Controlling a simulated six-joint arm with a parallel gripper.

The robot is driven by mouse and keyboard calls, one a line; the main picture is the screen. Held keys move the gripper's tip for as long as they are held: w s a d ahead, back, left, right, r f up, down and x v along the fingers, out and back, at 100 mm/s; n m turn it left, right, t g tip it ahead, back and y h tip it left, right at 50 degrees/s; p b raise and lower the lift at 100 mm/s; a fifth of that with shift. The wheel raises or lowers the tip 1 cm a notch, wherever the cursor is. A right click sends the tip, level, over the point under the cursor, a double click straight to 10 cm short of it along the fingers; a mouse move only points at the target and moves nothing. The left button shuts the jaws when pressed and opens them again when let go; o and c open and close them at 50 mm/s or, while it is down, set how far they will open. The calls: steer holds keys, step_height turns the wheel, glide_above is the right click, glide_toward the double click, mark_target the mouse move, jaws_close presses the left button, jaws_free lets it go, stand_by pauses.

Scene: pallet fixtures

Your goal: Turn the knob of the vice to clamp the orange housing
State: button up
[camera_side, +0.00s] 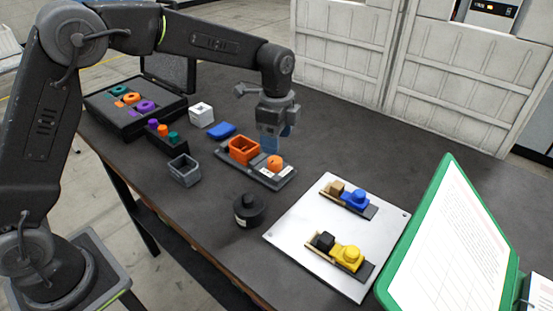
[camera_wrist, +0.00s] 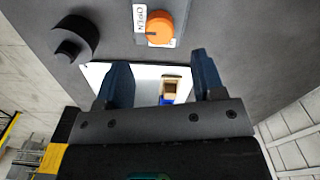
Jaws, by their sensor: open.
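The grey vice (camera_side: 262,174) lies on the dark table with the open-topped orange housing (camera_side: 242,150) at its left end. Its round orange knob (camera_side: 274,162) is at the right end, and white labels sit beside it. My gripper (camera_side: 270,145) points down by the vice, with its blue fingers partly behind the housing and knob in the side view. In the wrist view my gripper (camera_wrist: 160,66) has its fingers apart with nothing between them. The knob (camera_wrist: 160,27) shows beyond the fingertips, next to a label that seems to read OPEN. The housing is out of the wrist view.
A white plate (camera_side: 300,232) with two small fixtures, blue-knobbed and yellow-knobbed, lies right of the vice. A black round part (camera_side: 249,210) stands in front. A grey open box (camera_side: 184,170), blue piece (camera_side: 221,130) and white block (camera_side: 201,114) lie left. A green-framed board (camera_side: 425,230) stands right.

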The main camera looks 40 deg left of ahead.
mark_target(276, 160)
step_height(276, 160, down, 7)
steer(key=shift+r, duration=0.1)
steer(key=shift+c, duration=0.4)
steer(key=c, duration=0.9)
steer(key=shift+o, duration=0.2)
